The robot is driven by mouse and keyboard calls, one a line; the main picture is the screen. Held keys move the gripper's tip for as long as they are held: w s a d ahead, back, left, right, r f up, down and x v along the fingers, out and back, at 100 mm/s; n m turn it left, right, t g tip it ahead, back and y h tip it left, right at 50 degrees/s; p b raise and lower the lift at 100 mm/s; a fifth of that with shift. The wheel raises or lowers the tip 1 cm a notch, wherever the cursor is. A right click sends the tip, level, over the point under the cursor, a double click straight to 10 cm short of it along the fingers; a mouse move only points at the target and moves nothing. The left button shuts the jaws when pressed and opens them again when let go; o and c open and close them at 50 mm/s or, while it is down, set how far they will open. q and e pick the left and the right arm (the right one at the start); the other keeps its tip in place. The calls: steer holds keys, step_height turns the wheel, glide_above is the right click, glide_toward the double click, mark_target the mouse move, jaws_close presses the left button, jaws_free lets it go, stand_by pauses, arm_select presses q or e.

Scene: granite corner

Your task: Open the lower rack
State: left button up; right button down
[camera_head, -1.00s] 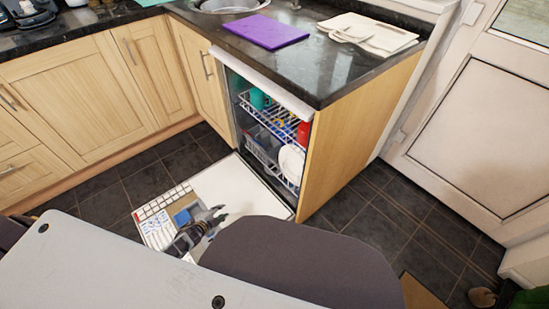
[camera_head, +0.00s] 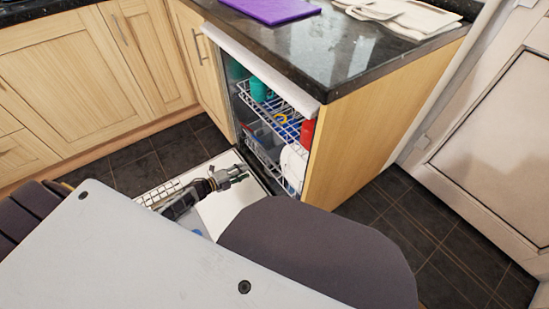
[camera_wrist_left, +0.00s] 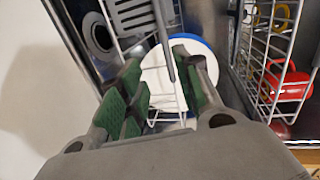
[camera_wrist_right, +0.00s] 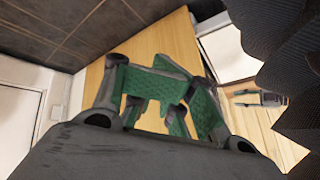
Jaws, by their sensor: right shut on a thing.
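The dishwasher stands open, its door (camera_head: 225,205) folded down. The lower rack (camera_head: 262,157) is inside the cavity, below the upper rack (camera_head: 272,115); white plates (camera_head: 292,166) stand in it. My left gripper (camera_head: 238,176) is over the door, just in front of the lower rack. In the left wrist view its fingers (camera_wrist_left: 163,85) are apart, with rack wires and a white plate (camera_wrist_left: 160,68) beyond and between them. I cannot tell whether they touch the rack. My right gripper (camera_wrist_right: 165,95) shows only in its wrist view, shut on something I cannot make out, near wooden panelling.
The upper rack holds a teal cup (camera_head: 258,90) and a red item (camera_head: 307,133). A dark slotted utensil (camera_wrist_left: 132,15) is close to my left fingers. The granite worktop (camera_head: 290,45) overhangs the dishwasher. Dark floor tiles (camera_head: 150,160) are clear at left.

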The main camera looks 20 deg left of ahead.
mark_target(269, 158)
arm_select(q)
steer(key=shift+w+d+r+m+h, duration=0.15)
steer(key=shift+w+m+h, duration=0.1)
steer(key=shift+w, duration=0.1)
steer(key=shift+w+d+r+m+h, duration=0.1)
steer(key=shift+w+m+h, duration=0.05)
steer(key=shift+w+m, duration=0.15)
arm_select(e)
steer(key=shift+w+r, duration=0.45)
steer(key=shift+r, duration=0.05)
arm_select(q)
steer(key=shift+w, duration=0.15)
